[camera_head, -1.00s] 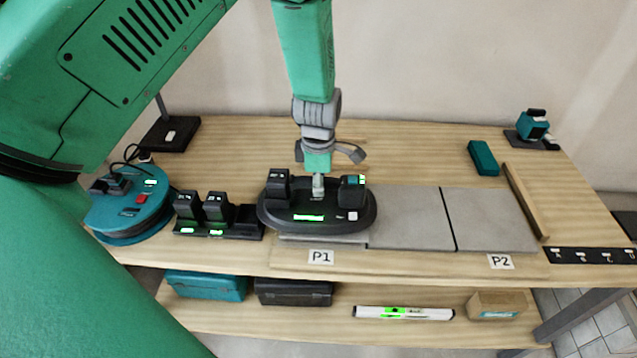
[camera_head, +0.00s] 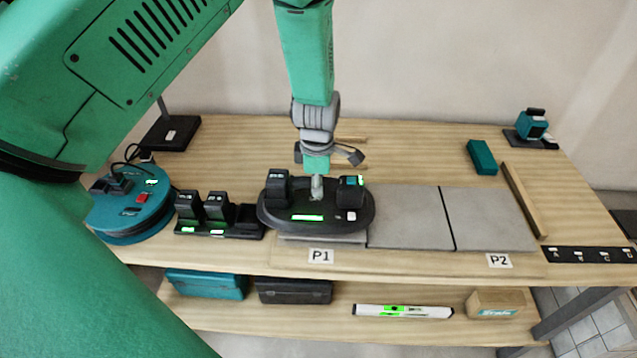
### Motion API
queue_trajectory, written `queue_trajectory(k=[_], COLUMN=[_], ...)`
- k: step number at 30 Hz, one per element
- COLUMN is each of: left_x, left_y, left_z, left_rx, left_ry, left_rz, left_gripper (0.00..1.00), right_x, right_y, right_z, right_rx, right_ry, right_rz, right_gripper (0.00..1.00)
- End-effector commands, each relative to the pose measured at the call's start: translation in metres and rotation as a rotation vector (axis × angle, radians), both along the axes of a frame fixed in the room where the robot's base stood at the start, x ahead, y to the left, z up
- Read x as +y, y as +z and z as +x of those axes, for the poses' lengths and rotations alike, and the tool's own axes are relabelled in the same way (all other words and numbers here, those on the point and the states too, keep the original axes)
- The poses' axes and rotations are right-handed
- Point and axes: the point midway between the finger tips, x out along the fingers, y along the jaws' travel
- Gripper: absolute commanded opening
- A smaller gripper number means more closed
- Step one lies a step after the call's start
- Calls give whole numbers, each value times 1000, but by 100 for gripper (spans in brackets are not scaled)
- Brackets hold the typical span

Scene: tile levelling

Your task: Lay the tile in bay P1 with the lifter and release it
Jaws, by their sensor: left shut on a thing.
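The lifter (camera_head: 300,222) is a dark oval device with two black blocks on top and a green lit strip. It sits at the bay marked P1 (camera_head: 321,256). A grey tile (camera_head: 350,239) shows only as a thin edge under the lifter; most of it is hidden, and I cannot tell whether it rests on the bench. My left gripper (camera_head: 317,182) comes down from above and is shut on the lifter between its two blocks. My right gripper is not in view.
Two grey tiles (camera_head: 410,215) lie right of the lifter, toward the P2 label (camera_head: 499,261). A charger with batteries (camera_head: 215,213) and a teal reel (camera_head: 130,215) stand left. A teal block (camera_head: 482,157) and wooden strip (camera_head: 525,200) lie right. The bench back is mostly clear.

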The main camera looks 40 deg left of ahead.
Motion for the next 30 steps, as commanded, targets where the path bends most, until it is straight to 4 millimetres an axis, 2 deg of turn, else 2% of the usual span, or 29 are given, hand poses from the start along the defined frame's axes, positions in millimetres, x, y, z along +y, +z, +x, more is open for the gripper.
queue_trajectory(k=[30], left_x=[0], left_y=[-3], left_z=[2], left_rx=[-10], left_ry=[0], left_rz=[6], left_gripper=[0], right_x=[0], right_y=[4], right_z=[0], right_rx=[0], right_ry=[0], right_rz=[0], right_gripper=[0])
